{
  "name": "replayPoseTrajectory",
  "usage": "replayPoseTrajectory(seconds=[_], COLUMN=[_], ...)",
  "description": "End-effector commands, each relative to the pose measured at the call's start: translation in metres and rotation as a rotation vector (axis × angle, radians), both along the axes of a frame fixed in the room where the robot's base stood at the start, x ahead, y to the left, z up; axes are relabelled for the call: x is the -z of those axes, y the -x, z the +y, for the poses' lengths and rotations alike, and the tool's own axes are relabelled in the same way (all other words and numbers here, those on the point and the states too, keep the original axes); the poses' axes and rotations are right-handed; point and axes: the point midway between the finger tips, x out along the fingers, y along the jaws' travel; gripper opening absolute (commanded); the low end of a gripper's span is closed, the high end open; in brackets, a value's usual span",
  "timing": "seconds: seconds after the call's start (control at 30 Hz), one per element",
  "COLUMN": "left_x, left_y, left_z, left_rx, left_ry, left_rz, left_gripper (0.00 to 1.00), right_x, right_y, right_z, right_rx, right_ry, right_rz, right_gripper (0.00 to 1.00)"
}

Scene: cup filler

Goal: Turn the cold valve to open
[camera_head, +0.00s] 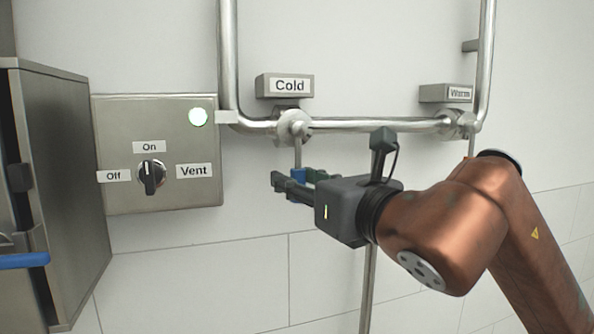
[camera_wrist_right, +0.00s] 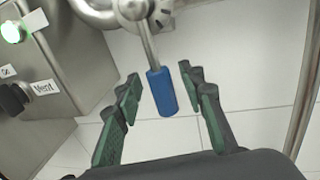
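The cold valve (camera_head: 294,127) sits on the pipe below the "Cold" label (camera_head: 290,86) in the head view. Its lever hangs straight down and ends in a blue grip, which shows clearly in the right wrist view (camera_wrist_right: 162,92). My right gripper (camera_head: 287,182) is at the lower end of this lever; in the right wrist view (camera_wrist_right: 158,82) its fingers are open, one on each side of the blue grip, with gaps visible. In the head view the fingers partly hide the grip. My left gripper is in neither view.
A control panel (camera_head: 135,205) with a knob (camera_head: 151,177) and a lit green lamp (camera_head: 198,117) is left of the valve. A metal cabinet (camera_head: 75,170) stands farther left. White wall lies below the pipe.

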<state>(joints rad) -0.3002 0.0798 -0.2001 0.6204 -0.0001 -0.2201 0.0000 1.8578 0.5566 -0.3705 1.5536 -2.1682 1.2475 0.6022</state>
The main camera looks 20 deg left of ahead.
Motion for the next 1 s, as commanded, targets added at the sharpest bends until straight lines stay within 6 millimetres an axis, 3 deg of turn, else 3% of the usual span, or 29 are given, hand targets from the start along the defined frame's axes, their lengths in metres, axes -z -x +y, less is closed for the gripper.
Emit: replayPoseTrajectory(seconds=[0.33,0.87,1.0], left_x=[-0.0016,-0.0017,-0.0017], left_y=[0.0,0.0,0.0], left_z=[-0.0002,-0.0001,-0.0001], left_rx=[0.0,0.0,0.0], left_ry=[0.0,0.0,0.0], left_rz=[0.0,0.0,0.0], left_gripper=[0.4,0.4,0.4], right_x=[0.0013,0.001,0.0009], right_y=[-0.0038,-0.0035,-0.0034], right_z=[0.0036,0.0034,0.0034], right_rx=[0.0,-0.001,-0.001], right_ry=[0.001,0.001,0.001], right_rz=[0.001,0.001,0.001], right_gripper=[0.37,0.0,0.0])
